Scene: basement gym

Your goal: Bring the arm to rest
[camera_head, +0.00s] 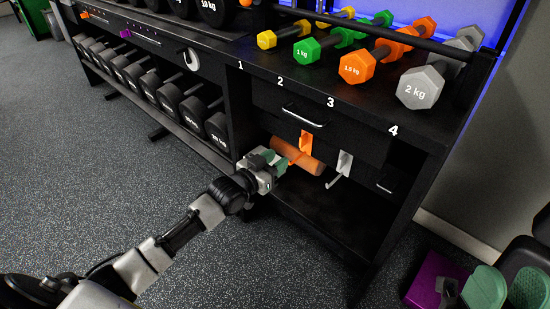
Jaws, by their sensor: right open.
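My left arm reaches in from the lower left, and its gripper (272,168) is at the front of the rack's open lower bay. An orange-brown cylinder (307,163) is at the left gripper, partly hidden behind it and behind an orange hook (305,142). I cannot tell whether the left fingers close on the cylinder or only touch it. My right gripper (507,287) is at the lower right corner, its two green pads apart and nothing seen between them.
The black rack (362,150) carries coloured dumbbells (357,68) above numbers 1 to 4. A grey hook (341,166) sticks out beside the orange one. Black dumbbells (170,97) fill the left shelf. A purple object (430,275) is at lower right. The floor at left is clear.

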